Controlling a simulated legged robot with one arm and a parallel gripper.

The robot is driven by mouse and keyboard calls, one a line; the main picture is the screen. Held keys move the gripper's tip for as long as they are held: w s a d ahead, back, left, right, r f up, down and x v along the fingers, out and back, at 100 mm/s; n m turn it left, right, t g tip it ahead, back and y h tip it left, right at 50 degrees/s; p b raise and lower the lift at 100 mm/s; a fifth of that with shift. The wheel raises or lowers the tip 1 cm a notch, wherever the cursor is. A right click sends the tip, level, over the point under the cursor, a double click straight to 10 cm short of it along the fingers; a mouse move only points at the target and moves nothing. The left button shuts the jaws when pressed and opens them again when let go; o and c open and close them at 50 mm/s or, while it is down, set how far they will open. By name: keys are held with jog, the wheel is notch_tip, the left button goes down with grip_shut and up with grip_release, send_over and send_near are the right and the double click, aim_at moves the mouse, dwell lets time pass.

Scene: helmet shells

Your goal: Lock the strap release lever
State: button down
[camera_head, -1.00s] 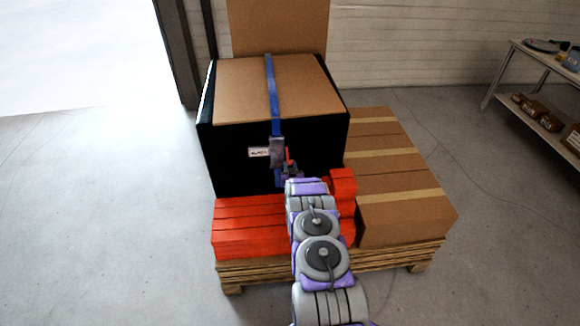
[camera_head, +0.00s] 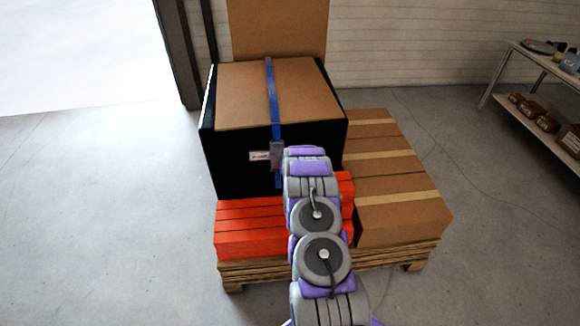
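A blue strap (camera_head: 272,92) runs over the cardboard top of a large black box (camera_head: 235,163) and down its front face. A grey metal buckle (camera_head: 277,156) sits on the strap at the front of the box, beside a small white label (camera_head: 259,156). I cannot make out the release lever's position at this size. My arm reaches up to the buckle's right side and hides what lies behind it. My gripper is hidden by the arm's own end links, so its fingers do not show.
A shelf rack (camera_head: 519,92) stands at the far right. The floor is clear at the left.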

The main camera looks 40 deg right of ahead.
jog(key=shift+w+r, duration=0.15)
jog(key=shift+r, duration=0.15)
jog(key=c, duration=0.8)
grip_release()
jog(key=shift+d+f, duration=0.15)
jog(key=shift+c, duration=0.2)
jog(key=p+v, duration=0.2)
jog(key=v, duration=1.5)
jog(key=shift+p, duration=0.35)
